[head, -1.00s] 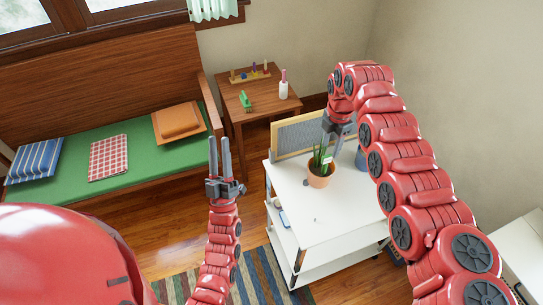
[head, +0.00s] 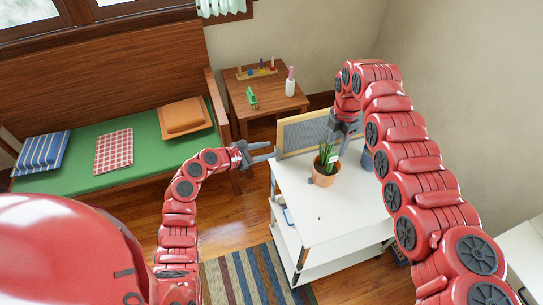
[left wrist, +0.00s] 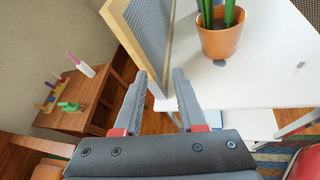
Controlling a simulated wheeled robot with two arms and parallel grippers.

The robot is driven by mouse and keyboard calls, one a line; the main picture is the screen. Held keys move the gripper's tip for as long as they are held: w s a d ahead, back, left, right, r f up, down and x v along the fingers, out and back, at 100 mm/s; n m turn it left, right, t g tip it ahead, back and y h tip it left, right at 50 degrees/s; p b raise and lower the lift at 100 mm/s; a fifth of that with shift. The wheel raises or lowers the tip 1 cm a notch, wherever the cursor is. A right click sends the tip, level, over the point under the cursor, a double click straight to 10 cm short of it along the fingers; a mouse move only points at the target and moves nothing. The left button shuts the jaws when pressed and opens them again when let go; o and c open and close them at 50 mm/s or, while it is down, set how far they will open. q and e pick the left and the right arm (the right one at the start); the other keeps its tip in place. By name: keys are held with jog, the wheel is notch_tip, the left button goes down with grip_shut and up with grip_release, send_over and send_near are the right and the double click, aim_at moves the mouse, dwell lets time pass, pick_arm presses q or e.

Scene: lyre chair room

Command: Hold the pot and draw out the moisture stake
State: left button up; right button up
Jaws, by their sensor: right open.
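The terracotta pot (head: 323,179) stands upright on the white cart top (head: 310,210), with upright green leaves (head: 326,155) in it. A small white piece (head: 335,159) shows among the leaves and may be the moisture stake; its lower part is hidden. My right gripper (head: 344,137) is open, pointing down just above and behind the plant; whether it touches the stake is unclear. My left gripper (head: 271,153) is open and empty, left of the pot and apart from it, fingers toward the cart. In the left wrist view the pot (left wrist: 220,39) lies beyond and right of the fingers (left wrist: 160,80).
A wood-framed grey board (head: 303,134) stands along the cart's back edge, close to my left fingers. A blue-grey container (head: 367,159) is right of the pot. A wooden side table (head: 262,95) and a green-cushioned bench (head: 75,160) are behind. The cart's front is mostly clear.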

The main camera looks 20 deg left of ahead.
pick_arm(q)
jog(key=s+d+r+g+h, duration=0.2)
jog(key=s+d+g+h, duration=0.1)
send_near(321, 157)
jog(key=x, duration=0.8)
grip_shut()
jog(key=shift+s+f, duration=0.15)
jog(key=shift+f, duration=0.1)
dwell(1.9)
pick_arm(e)
jog(key=shift+o, duration=0.2)
